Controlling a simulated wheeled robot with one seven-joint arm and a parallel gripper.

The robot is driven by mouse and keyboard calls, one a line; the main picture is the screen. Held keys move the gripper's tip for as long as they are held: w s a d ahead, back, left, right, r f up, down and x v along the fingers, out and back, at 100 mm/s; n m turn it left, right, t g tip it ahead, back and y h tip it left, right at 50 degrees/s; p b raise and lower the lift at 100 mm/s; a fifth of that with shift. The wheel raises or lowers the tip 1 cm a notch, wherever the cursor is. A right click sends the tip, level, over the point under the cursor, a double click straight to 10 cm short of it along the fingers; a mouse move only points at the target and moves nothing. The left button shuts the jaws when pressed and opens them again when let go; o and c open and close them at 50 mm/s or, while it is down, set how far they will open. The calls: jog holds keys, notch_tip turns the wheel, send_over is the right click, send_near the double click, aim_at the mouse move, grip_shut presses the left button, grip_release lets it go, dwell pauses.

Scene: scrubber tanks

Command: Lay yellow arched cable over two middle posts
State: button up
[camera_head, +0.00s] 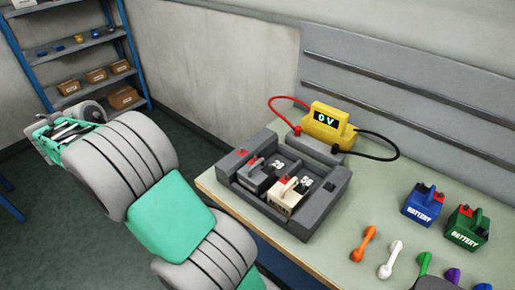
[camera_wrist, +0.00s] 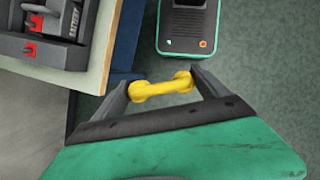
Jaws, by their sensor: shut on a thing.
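The yellow arched cable (camera_wrist: 161,87) is held crosswise between the two fingertips of my gripper (camera_wrist: 160,84) in the wrist view. My gripper is shut on it and hangs over the floor, beside the bench edge. In the head view my arm reaches to the left, away from the tray, and the cable cannot be made out there. The grey tray (camera_head: 327,208) on the bench holds a dark battery marked 28 (camera_head: 262,172) and a cream battery marked 56 (camera_head: 281,205). Their posts are small in view, and part of the tray shows in the wrist view (camera_wrist: 88,16).
A yellow meter (camera_head: 325,122) reading 0 V stands behind the tray, with red and black leads. Blue (camera_head: 423,203) and green (camera_head: 467,228) batteries stand at right. Orange (camera_head: 363,244), white (camera_head: 391,259) and purple (camera_head: 452,276) cables lie in front. A shelf (camera_head: 75,45) stands far left.

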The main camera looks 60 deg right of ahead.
jog(key=s+d+n+t+h, duration=0.1)
jog(key=s+d+n, duration=0.2)
jog(key=d, duration=0.5)
jog(key=s+d+n+h, duration=0.1)
jog(key=s+d+n, duration=0.15)
jog(key=d, duration=0.65)
jog(key=s+d+r+n+t+h+b, duration=0.1)
jog(key=s+d+n+t+b, duration=0.15)
jog(key=s+d+n, duration=0.95)
jog(key=s+d+f+m+b, duration=0.3)
jog(key=s+f+m+b, duration=0.1)
jog(key=shift+d+f, duration=0.3)
jog(key=shift+f, duration=0.05)
jog(key=shift+s+r+p, duration=0.1)
jog(key=shift+s+p, duration=0.05)
jog(key=shift+p, duration=0.15)
jog(key=shift+f+b, duration=0.7)
jog(key=shift+f, duration=0.85)
